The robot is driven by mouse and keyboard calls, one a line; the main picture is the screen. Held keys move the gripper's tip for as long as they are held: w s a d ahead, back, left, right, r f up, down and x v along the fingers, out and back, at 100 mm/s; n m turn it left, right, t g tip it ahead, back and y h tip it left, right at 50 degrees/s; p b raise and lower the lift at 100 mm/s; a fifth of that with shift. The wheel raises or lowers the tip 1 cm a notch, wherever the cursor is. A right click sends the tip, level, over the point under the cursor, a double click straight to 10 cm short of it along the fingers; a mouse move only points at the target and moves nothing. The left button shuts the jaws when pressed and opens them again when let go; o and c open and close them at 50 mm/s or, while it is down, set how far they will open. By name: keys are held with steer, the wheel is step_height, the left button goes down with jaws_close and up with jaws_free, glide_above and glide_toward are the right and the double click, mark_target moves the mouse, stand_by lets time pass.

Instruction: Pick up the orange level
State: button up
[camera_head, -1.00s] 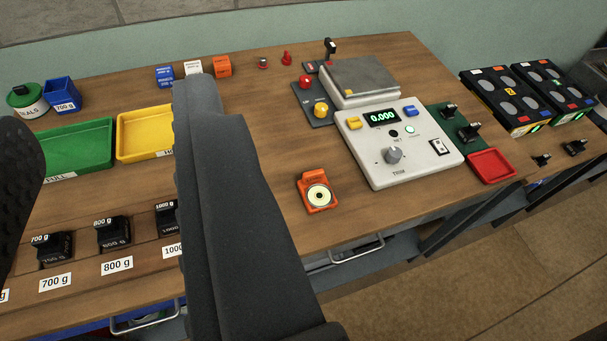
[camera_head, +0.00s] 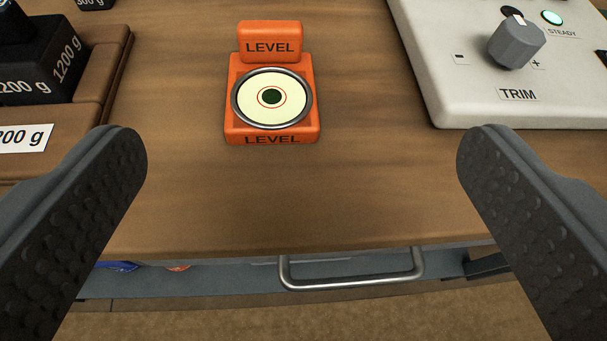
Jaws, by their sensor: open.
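The orange level (camera_head: 242,106) sits on the wooden bench top near its front edge. It has an upright tab at the back marked LEVEL and a round pale bubble dial with a dark centre on top. My gripper (camera_head: 302,150) is open and empty. One finger shows at the left and one at the right, with wide room between them. The level lies between the fingers in the picture and a little beyond the tips. Nothing touches it, as far as the view shows.
A white scale console (camera_head: 470,80) with a TRIM knob (camera_head: 517,42) stands at the right. A dark 1200 g weight (camera_head: 38,75) sits in a wooden rack (camera_head: 100,60) at the left. A drawer handle (camera_head: 350,283) is below the bench edge. The wood around the level is clear.

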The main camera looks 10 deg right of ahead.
steer(key=y, duration=0.1)
glide_toward(272, 99)
steer(key=b+x, duration=0.1)
steer(key=x, duration=0.2)
steer(key=shift+s+f+b, duration=0.1)
steer(key=shift+f+b, duration=0.15)
steer(key=shift+b, duration=0.15)
steer(key=shift+b+x, duration=0.75)
steer(key=shift+x, duration=2.45)
steer(key=shift+r, duration=0.2)
steer(key=c, duration=1.1)
steer(key=shift+r, duration=0.1)
